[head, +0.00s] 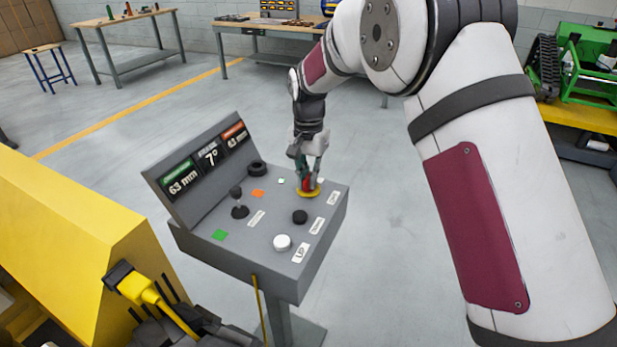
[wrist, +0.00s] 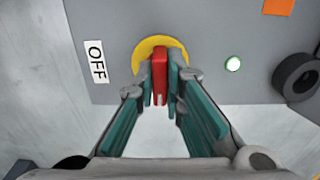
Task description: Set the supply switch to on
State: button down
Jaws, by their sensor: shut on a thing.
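The supply switch is a red handle (wrist: 160,75) on a round yellow plate (wrist: 148,52) at the edge of the grey control console (head: 264,268). In the head view the yellow plate (head: 309,193) shows at the console's right side, under my gripper (head: 308,182). In the wrist view my gripper (wrist: 161,85) has its teal-padded fingers closed on both sides of the red handle. A white label reading OFF (wrist: 96,62) lies left of the plate. A small lit green-white lamp (wrist: 233,64) is to the right.
The console also carries a black joystick (head: 238,203), a black knob (head: 257,168), a black button (head: 300,217), a white button (head: 282,242) and a tilted display (head: 208,160). A yellow machine body (head: 85,225) stands close on the left.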

aim_at(308, 176)
jog(key=c, duration=1.7)
grip_release()
notch_tip(308, 176, up, 12)
jog(key=shift+f, duration=0.1)
